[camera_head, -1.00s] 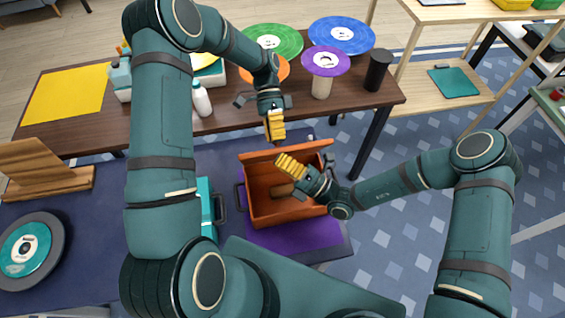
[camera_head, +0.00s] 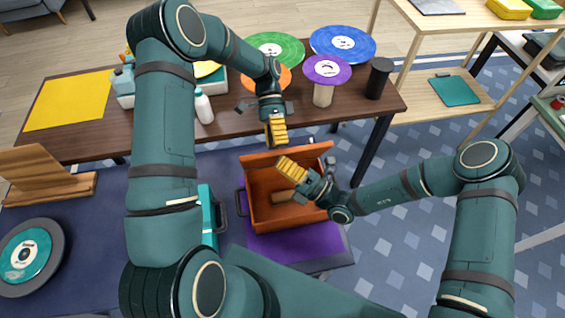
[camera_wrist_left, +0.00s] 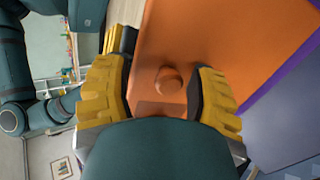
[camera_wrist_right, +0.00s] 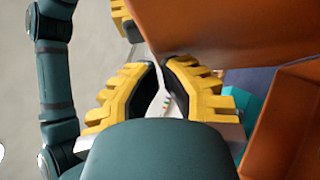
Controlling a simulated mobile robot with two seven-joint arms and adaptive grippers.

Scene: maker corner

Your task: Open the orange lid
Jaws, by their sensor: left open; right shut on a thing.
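An orange box (camera_head: 285,219) stands on a purple mat (camera_head: 275,245), its opening showing. Its orange lid (camera_head: 255,160) stands raised along the far side. My left gripper (camera_head: 276,130) is just beyond the lid. In the left wrist view, its open fingers (camera_wrist_left: 163,85) are on either side of the orange lid knob (camera_wrist_left: 168,78). My right gripper (camera_head: 288,168) is over the opening, at the near side of the lid. In the right wrist view, its fingers (camera_wrist_right: 165,70) are nearly together by the lid's edge (camera_wrist_right: 185,25); the exact contact is partly hidden.
A brown object (camera_head: 283,197) lies inside the box. A teal case (camera_head: 208,220) stands left of the box. The brown table (camera_head: 225,122) behind holds coloured discs, a white bottle (camera_head: 203,106) and a dark cylinder (camera_head: 379,78).

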